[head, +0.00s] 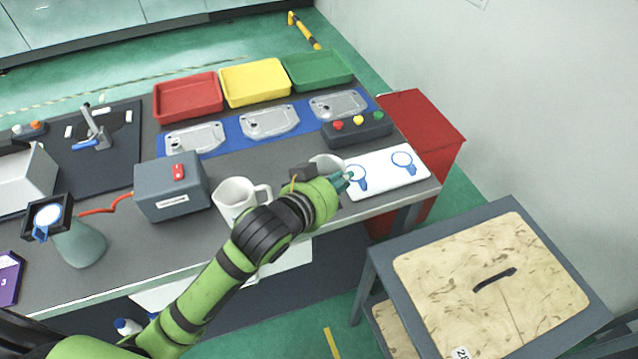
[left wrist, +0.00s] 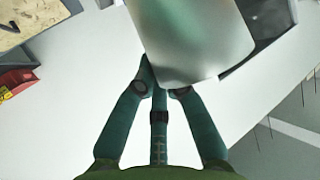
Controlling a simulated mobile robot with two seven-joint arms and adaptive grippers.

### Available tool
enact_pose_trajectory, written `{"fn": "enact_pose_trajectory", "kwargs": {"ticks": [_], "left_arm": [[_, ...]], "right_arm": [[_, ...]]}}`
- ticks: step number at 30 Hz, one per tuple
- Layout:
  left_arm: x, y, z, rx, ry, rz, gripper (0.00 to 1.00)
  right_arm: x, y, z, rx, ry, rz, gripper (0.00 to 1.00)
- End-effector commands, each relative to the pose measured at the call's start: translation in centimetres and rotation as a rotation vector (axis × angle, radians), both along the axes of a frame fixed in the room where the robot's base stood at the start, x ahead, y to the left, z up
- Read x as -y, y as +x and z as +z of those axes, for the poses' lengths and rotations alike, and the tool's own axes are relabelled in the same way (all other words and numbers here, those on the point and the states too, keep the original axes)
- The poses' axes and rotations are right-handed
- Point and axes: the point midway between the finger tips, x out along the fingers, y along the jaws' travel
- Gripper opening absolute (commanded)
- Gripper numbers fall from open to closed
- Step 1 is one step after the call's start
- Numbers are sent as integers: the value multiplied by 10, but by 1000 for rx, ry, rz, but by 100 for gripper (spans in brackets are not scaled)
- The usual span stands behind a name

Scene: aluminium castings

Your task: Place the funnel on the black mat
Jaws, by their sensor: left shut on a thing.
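My left gripper (head: 343,181) is at the right part of the bench, by the white board. It is shut on a pale grey, smooth, tapered piece, which I take to be the funnel (head: 324,161). In the left wrist view the funnel (left wrist: 190,45) rises tilted from the teal fingertips (left wrist: 160,88); its upper end is cut off by the picture edge. The black mat (head: 97,172) lies at the left of the bench, with a metal clamp with a blue handle (head: 92,130) on it. My right gripper is not in view.
A white mug (head: 237,197) and grey box (head: 172,190) stand between gripper and mat. A grey-green tapered vessel (head: 82,246) is at the front left. A white bin (head: 28,180) covers part of the mat's left. Red, yellow and green trays (head: 255,82) line the back.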

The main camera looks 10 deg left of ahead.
Motion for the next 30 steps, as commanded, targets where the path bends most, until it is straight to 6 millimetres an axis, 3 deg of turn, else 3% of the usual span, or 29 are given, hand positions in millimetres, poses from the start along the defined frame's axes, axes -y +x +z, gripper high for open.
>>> {"fn": "enact_pose_trajectory", "kwargs": {"ticks": [6, 10, 14, 22, 29, 30], "left_arm": [[-33, 39, -28, 0, 4, 3, 0], [-43, 53, -39, 1, 1, 0, 0], [-47, 58, -45, 1, 0, 0, 0], [-47, 58, -80, -2, -2, 0, 0], [-46, 58, -84, 3, -2, -1, 0], [-46, 58, -84, 1, -1, -1, 16]], "right_arm": [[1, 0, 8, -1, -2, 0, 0], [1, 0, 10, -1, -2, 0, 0], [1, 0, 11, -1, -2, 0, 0], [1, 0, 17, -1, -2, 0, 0], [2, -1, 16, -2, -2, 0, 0], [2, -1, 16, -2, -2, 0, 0]]}}
